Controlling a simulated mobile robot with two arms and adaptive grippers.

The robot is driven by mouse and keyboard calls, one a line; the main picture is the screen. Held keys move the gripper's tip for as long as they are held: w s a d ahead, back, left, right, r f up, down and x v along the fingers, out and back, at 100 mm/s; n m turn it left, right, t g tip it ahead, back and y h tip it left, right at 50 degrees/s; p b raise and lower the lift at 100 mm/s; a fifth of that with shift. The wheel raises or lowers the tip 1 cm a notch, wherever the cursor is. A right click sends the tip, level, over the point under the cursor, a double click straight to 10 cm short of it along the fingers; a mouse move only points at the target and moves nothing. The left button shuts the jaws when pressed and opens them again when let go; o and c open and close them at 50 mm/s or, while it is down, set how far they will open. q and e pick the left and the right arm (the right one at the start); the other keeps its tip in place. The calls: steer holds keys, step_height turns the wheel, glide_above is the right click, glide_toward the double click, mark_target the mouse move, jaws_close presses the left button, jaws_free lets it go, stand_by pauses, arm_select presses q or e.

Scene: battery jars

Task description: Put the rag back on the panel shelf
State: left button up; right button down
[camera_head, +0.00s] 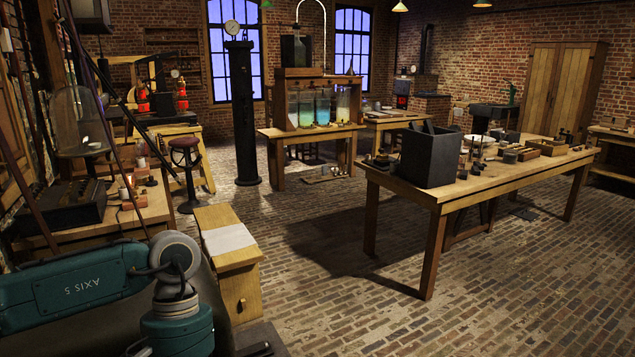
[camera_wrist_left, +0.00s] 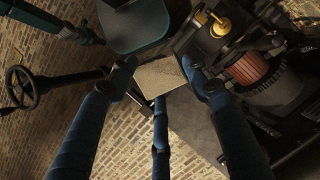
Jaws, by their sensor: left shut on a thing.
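My left gripper (camera_wrist_left: 159,72) shows in the left wrist view with its dark blue fingers closed around a small flat tan-grey piece, which looks like the rag (camera_wrist_left: 160,80). The piece is held up off the brick floor at the fingertips. In the head view my left arm comes in at the lower left, and the gripper itself is out of the picture. My right gripper is in neither view. I cannot make out which surface is the panel shelf.
In the left wrist view a dark machine with a copper coil (camera_wrist_left: 254,68) stands at the right and a handwheel (camera_wrist_left: 20,86) at the left. In the head view a wooden cabinet (camera_head: 232,272) bears a pale sheet (camera_head: 228,239). A worktable (camera_head: 460,192) stands right; brick floor lies between.

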arm_select(q)
steer(key=shift+s+d+f+m+y, duration=0.15)
steer(key=shift+s+m, duration=0.25)
steer(key=shift+s, duration=0.45)
steer(key=shift+s+a+f+m+y, duration=0.15)
steer(key=shift+s+m, duration=0.25)
steer(key=shift+s, duration=0.4)
steer(key=shift+d, duration=0.15)
